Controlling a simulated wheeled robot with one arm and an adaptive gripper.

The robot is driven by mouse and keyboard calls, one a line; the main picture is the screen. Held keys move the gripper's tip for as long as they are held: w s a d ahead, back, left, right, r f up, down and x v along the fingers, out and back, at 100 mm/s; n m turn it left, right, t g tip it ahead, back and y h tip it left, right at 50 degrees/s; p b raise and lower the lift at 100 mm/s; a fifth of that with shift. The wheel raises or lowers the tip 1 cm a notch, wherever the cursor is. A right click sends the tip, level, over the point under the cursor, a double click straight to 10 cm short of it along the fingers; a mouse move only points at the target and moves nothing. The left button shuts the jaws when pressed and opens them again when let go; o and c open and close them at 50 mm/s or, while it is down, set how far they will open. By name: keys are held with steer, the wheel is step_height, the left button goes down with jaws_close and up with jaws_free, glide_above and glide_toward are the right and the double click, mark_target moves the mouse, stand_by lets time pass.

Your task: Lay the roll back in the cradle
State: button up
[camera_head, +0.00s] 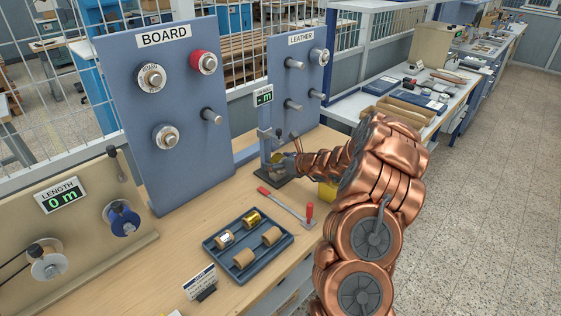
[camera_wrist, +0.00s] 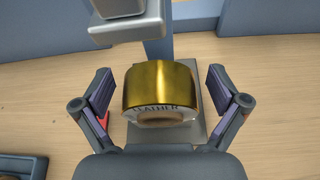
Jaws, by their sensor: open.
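A gold foil roll (camera_wrist: 160,88) with LEATHER printed on its pale end face lies on a grey base plate (camera_wrist: 195,128) in the wrist view. My gripper (camera_wrist: 160,95) is open, with one finger on each side of the roll and a gap at both sides. In the head view my gripper (camera_head: 285,161) is at the small dark stand (camera_head: 269,143) in front of the LEATHER board; the roll (camera_head: 276,158) shows only partly there. I cannot tell which part is the cradle, or whether the roll rests in one.
A blue tray (camera_head: 216,248) with several small rolls stands on the wooden bench, in front of the BOARD panel (camera_head: 183,110). A red-handled tool (camera_head: 285,205) lies between tray and arm. In the wrist view a grey block (camera_wrist: 125,25) overhangs behind the roll.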

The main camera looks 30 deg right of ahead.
steer(key=c, duration=1.4)
steer(key=shift+c, duration=0.2)
